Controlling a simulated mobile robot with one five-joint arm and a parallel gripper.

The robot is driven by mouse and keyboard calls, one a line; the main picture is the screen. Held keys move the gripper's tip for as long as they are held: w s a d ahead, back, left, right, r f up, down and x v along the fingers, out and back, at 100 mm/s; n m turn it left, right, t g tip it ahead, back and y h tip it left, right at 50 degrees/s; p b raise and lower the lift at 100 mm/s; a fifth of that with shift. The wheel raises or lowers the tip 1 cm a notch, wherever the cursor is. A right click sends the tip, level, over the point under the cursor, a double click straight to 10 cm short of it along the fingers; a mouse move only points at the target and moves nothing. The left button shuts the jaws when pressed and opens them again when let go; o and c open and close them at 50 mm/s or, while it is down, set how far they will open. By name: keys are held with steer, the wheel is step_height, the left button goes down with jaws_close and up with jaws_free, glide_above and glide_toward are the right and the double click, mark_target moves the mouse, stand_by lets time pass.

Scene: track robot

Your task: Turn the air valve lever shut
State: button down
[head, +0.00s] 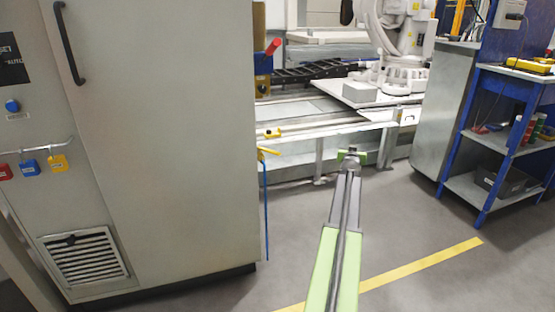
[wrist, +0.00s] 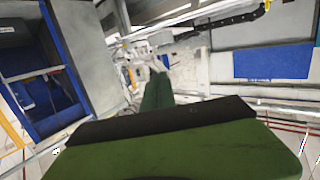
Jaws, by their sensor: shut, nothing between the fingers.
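A small yellow lever (head: 268,151) sticks out at the right edge of the grey cabinet, at the top of a thin blue pipe (head: 266,210). It looks like the air valve lever and is roughly level; the valve body is mostly hidden by the cabinet. My gripper (head: 352,153) is shut and empty, to the right of the lever in the head view and apart from it. In the wrist view my gripper's green fingers (wrist: 157,85) point away from the camera. I cannot make out the lever in the wrist view.
The grey cabinet (head: 160,140) fills the left, with padlocks (head: 29,166) on a rail. A red handle (head: 273,46) stands behind it. A white robot arm and bench (head: 330,127) lie ahead. A blue shelf (head: 485,150) stands right. The floor between is clear, with a yellow line (head: 420,264).

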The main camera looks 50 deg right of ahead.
steer(key=w+a+r+n+t+y, duration=0.1)
steer(key=a+r+n+t, duration=0.5)
steer(key=a+n, duration=0.3)
steer(key=w+a+r+n+t+y, duration=0.1)
steer(key=w+a+r+n+t, duration=0.1)
steer(key=a+r+n+t, duration=0.55)
steer(key=w+a+f+n+y, duration=0.1)
steer(key=a+f+n+y, duration=0.3)
steer(key=a, duration=0.4)
steer(key=w+a+f+n+y, duration=0.1)
steer(key=a+f+n+y, duration=0.1)
steer(key=a+n+y, duration=0.5)
steer(key=n+g, duration=0.2)
steer(key=g, duration=0.1)
glide_toward(268, 151)
steer(key=w+a, duration=0.4)
steer(key=shift+d+f, duration=0.2)
steer(key=shift+d, duration=0.7)
steer(key=shift+d+f, duration=0.2)
steer(key=shift+d, duration=0.65)
